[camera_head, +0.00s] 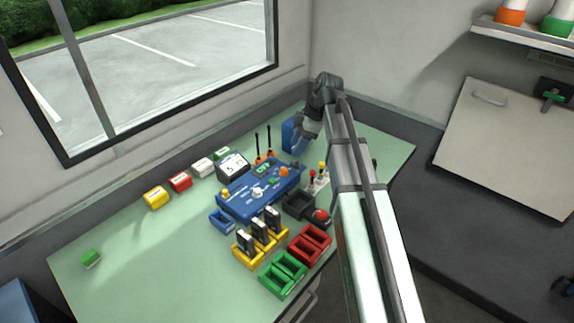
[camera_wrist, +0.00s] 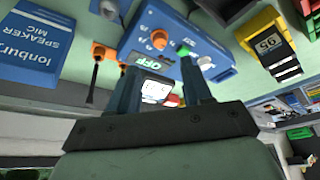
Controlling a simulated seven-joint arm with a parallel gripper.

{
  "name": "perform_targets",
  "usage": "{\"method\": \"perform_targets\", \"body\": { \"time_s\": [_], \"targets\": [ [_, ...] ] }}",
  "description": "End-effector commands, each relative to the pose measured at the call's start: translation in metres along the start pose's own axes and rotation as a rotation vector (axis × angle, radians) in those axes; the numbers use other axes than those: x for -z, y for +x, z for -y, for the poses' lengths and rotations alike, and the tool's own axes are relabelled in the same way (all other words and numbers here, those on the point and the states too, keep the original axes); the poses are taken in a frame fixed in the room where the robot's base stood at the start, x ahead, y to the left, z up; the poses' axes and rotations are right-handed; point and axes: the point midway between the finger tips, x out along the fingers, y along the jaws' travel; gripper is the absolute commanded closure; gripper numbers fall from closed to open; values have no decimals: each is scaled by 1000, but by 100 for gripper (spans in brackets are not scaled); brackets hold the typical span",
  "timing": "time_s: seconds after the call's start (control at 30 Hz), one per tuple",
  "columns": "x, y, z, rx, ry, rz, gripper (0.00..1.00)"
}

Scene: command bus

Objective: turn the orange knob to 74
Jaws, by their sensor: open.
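The blue console (camera_head: 240,203) stands on the green table, with a white knob (camera_head: 257,192) near its middle. The orange knob (camera_head: 284,171) is at its far right, near a small green display (camera_head: 262,169) that seems to read OFF. In the wrist view the orange knob (camera_wrist: 159,39) shows beyond and between my fingertips. The white knob (camera_wrist: 205,63) is right of it there. My gripper (camera_wrist: 159,66) is open and empty, its two fingers apart. In the head view my gripper (camera_head: 301,145) hangs above the back of the table, behind the orange knob, apart from it. The knob's reading is not legible.
A blue speaker mic box (camera_wrist: 35,45) is left in the wrist view. Two orange holders with black antennas (camera_head: 264,157) and a screen (camera_head: 233,166) stand behind the console. Small levers (camera_head: 318,180) and a red button (camera_head: 321,215) are on its right. The table's left side is mostly clear.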

Motion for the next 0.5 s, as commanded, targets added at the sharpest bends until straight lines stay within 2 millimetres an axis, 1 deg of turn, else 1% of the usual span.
{"method": "perform_targets", "body": {
  "time_s": [0.03, 0.2, 0.4, 0.5],
  "targets": [
    [0, 10, 1, 2, 0, 0, 51],
    [0, 37, 1, 2, 1, 0, 51],
    [-1, 66, 1, 1, 2, 1, 51],
    [0, 77, 0, 1, 1, 1, 51]
  ]
}}
